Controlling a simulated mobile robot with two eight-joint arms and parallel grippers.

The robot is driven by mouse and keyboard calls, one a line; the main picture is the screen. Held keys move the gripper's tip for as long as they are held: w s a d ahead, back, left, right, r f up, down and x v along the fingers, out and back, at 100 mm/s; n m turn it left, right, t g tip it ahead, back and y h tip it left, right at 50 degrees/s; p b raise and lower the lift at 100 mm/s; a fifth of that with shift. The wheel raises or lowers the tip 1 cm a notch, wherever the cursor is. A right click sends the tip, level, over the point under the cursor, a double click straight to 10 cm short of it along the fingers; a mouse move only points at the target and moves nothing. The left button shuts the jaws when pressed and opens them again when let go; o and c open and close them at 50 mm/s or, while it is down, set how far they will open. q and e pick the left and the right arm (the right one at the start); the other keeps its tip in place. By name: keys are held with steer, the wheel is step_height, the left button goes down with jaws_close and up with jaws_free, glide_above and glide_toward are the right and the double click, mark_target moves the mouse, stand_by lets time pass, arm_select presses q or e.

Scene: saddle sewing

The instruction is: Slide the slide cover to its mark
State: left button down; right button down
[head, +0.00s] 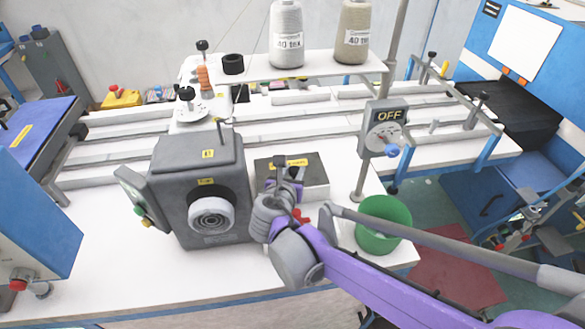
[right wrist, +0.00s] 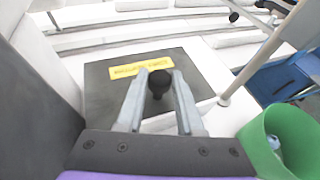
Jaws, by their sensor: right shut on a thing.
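The slide cover (head: 312,165) is a dark grey plate with a yellow label, on top of a low pale box in the middle of the white table. It fills the centre of the right wrist view (right wrist: 104,95). Its black knob (right wrist: 160,80) stands between the fingers of my right gripper (right wrist: 158,92). In the head view my right gripper (head: 284,180) reaches down to the cover from the front, shut on the knob and hiding part of the plate. I cannot make out the mark. My left gripper is not in view.
A grey machine head (head: 200,165) stands close to the left of the cover. An OFF switch box (head: 384,128) on a post and a green bin (head: 384,223) stand to the right. Thread cones (head: 286,35) stand on a shelf behind. Pale rails run across the back.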

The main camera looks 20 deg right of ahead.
steer(key=c, duration=0.5)
jaws_free()
steer(key=shift+s, duration=0.15)
steer(key=shift+c, duration=0.2)
steer(key=v, duration=1.1)
steer(key=s+f+m+g+y, duration=0.2)
steer(key=s+f+m+y, duration=0.2)
steer(key=m, duration=1)
steer(key=s+f+m+g+y+p, duration=0.1)
steer(key=s+f+m+g+y, duration=0.2)
steer(key=s+f+m, duration=0.7)
steer(key=s+m+y, duration=0.1)
steer(key=m, duration=0.3)
steer(key=shift+a+m, duration=0.15)
steer(key=shift+m, duration=0.15)
